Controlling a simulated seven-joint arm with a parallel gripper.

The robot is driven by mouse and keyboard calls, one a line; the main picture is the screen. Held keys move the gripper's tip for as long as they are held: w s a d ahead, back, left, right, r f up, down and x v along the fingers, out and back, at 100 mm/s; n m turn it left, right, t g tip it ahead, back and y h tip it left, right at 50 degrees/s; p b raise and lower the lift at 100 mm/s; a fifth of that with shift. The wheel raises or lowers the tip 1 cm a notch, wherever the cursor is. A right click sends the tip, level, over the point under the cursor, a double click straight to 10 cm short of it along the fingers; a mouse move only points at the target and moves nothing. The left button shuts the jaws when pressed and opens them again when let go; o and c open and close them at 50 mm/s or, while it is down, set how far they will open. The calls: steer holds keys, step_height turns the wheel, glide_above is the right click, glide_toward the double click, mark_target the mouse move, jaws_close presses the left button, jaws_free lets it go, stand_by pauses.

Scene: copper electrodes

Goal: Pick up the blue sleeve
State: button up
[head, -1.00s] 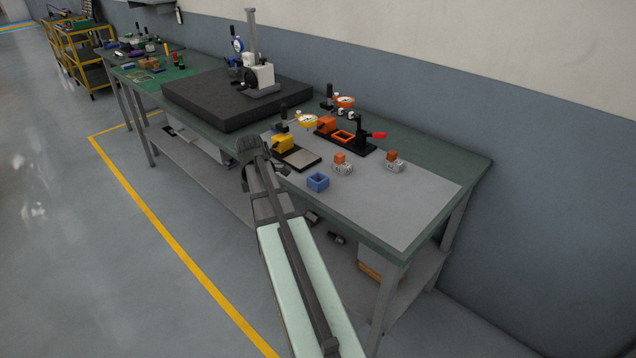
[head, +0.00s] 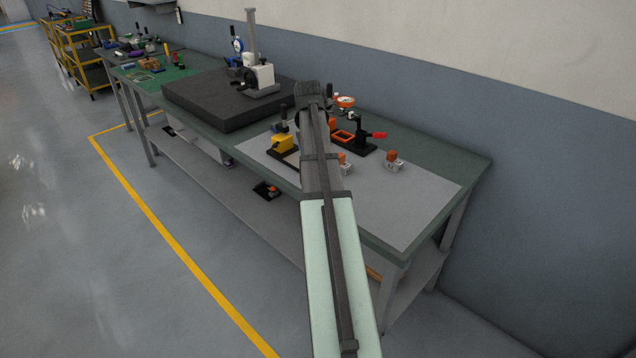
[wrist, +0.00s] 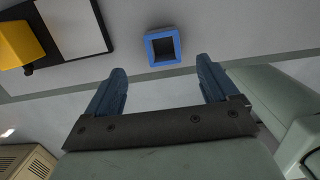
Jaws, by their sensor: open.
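The blue sleeve (wrist: 149,48) is a square, open-topped blue block with a dark hollow. In the wrist view it sits on the grey mat (wrist: 210,30) near the table's front edge, just beyond the fingertips and between their lines. My gripper (wrist: 161,75) is open and empty, with its two blue fingers apart on either side and short of the sleeve. In the head view my arm covers the sleeve, and the fingertips are not clearly visible there.
A yellow fixture (head: 283,143) stands left of my arm. An orange fixture (head: 343,137) with a red handle is behind it. Orange-topped electrodes (head: 393,161) stand to the right. A black surface plate (head: 200,95) with a gauge stand is at the left. The mat's right front is clear.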

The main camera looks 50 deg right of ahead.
steer(key=shift+d+f, duration=0.15)
steer(key=shift+f, duration=0.85)
steer(key=shift+d+f, duration=0.1)
steer(key=shift+f, duration=0.85)
steer(key=shift+s+d+f, duration=0.1)
steer(key=shift+s+f, duration=0.05)
steer(key=shift+f, duration=1.15)
steer(key=shift+s+d+f, duration=0.1)
steer(key=shift+f, duration=1.2)
steer(key=c, duration=1)
steer(key=shift+c, duration=0.2)
steer(key=shift+r, duration=0.1)
